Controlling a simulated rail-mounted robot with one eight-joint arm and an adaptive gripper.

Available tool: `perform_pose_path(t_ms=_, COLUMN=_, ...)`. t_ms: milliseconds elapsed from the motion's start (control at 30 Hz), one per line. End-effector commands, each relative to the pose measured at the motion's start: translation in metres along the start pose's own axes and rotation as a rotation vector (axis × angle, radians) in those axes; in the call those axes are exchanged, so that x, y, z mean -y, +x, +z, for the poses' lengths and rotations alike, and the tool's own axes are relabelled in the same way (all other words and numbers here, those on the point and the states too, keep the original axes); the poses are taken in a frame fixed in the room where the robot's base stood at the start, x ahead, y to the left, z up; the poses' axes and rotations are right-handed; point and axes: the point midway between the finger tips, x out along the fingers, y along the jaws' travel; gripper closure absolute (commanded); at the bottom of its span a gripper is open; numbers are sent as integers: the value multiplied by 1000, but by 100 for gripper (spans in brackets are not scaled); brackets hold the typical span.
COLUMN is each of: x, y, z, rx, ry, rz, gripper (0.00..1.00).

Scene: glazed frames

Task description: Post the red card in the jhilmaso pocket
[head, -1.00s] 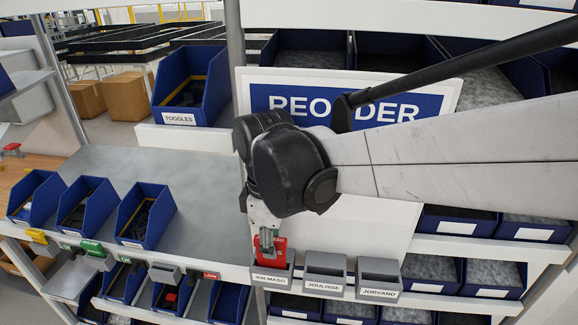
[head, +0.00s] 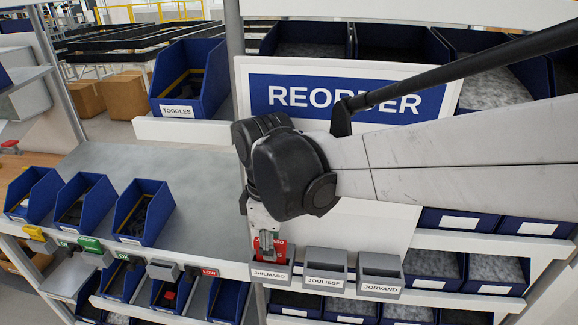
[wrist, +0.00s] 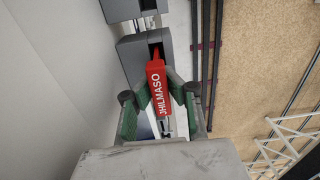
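The red card (head: 281,246) is upright at the mouth of the grey pocket labelled JHILMASO (head: 270,275), at the left end of the pocket row. My gripper (head: 267,245) points down over this pocket and is shut on the card. In the wrist view the card (wrist: 157,88), with white JHILMASO lettering, lies between my green-sided fingers (wrist: 158,80). Its far end reaches into the dark slot of the grey pocket (wrist: 130,58). How deep it sits is hidden.
Grey pockets labelled JOULISSE (head: 325,278) and JORVAND (head: 380,285) stand to the right on the same rail. A REORDER board (head: 290,95) is behind my arm. Blue bins (head: 145,212) stand on the left shelf, with more bins below the rail.

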Motion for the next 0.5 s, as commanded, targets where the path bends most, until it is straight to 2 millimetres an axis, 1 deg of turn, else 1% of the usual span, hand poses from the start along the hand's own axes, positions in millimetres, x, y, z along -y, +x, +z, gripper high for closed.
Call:
perform_pose_path(t_ms=200, x=0, y=0, z=0, rx=0, ry=0, rz=0, gripper=100)
perform_pose_path(t_ms=233, x=0, y=0, z=0, rx=0, ry=0, rz=0, gripper=92)
perform_pose_path(t_ms=367, x=0, y=0, z=0, rx=0, ry=0, rz=0, gripper=75)
perform_pose_path(t_ms=400, x=0, y=0, z=0, rx=0, ry=0, rz=0, gripper=73)
perform_pose_path(t_ms=500, x=0, y=0, z=0, rx=0, ry=0, rz=0, gripper=73)
